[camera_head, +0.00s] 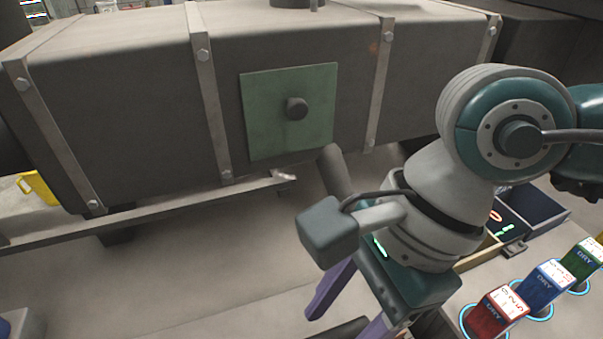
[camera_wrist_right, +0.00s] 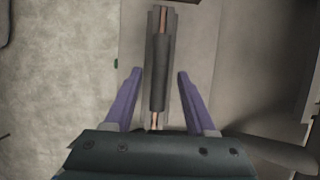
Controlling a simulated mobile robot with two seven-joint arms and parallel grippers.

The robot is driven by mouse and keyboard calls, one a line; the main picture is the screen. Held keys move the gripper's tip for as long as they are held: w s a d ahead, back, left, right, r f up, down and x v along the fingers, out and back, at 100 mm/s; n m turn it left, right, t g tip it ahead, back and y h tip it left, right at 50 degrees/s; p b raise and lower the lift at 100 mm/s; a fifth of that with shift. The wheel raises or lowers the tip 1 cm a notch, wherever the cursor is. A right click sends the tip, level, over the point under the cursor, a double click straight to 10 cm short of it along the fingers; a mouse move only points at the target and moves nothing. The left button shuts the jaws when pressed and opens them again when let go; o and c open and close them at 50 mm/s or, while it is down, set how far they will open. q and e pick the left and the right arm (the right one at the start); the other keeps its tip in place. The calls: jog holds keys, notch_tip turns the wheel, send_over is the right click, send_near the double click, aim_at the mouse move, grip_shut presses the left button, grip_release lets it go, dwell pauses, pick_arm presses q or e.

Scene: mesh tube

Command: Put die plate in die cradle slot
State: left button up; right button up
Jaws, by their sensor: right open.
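My right gripper (camera_head: 334,322) hangs below its wrist in the head view, its purple fingers partly cut off by the bottom edge. In the right wrist view the gripper (camera_wrist_right: 160,72) is open, fingers apart. A dark grey bar (camera_wrist_right: 158,75) with a thin reddish-brown rod at its ends lies between and beyond the fingers in that view; I cannot tell its height or whether it is touched. I cannot surely identify the die plate or the cradle slot. A square green plate (camera_head: 262,115) with a dark round knob is on the large grey housing. My left gripper is not in view.
The grey strapped housing (camera_head: 130,75) fills the back, with a rail (camera_head: 150,212) below it. At the right are a dark bin (camera_head: 538,207) and red (camera_head: 495,312), blue (camera_head: 545,285) and green (camera_head: 582,258) DRY blocks. A yellow mug (camera_head: 38,187) stands far left.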

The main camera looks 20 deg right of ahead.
jog(key=b+v, duration=0.1)
jog(key=v, duration=0.7)
jog(key=shift+d+r, duration=0.1)
jog(key=shift+d, duration=0.05)
jog(key=s+a+r+m+t+y, duration=0.15)
jog(key=a+r+m+y, duration=0.45)
jog(key=a+r+y, duration=0.85)
jog(key=w+d+r+m+t+h, duration=0.1)
jog(key=w+d+r+m+t, duration=0.1)
jog(key=w+r+m+t, duration=0.4)
jog(key=w+d+r+m+t, duration=0.2)
jog(key=r+m+t, duration=0.2)
jog(key=m+t, duration=0.45)
jog(key=w+d+f+m+t+h, duration=0.25)
jog(key=d+m+h, duration=0.25)
jog(key=m+h, duration=0.3)
jog(key=w+d+f+m+t+h, duration=0.1)
jog(key=w+d+f+m+h, duration=0.35)
jog(key=m, duration=0.65)
jog(key=s+d+f+m+g+h, duration=0.3)
jog(key=d+f+m+g+h, duration=0.1)
jog(key=d+f+m+h, duration=0.25)
jog(key=s+f+m+g+y, duration=0.1)
jog(key=s+f+m+g, duration=0.5)
jog(key=s+f+g, duration=0.5)
jog(key=s+f, duration=0.6)
jog(key=s, duration=0.1)
jog(key=shift+s+d+f+g, duration=0.3)
jog(key=shift+s+f+g, duration=0.05)
jog(key=shift+s+f, duration=0.05)
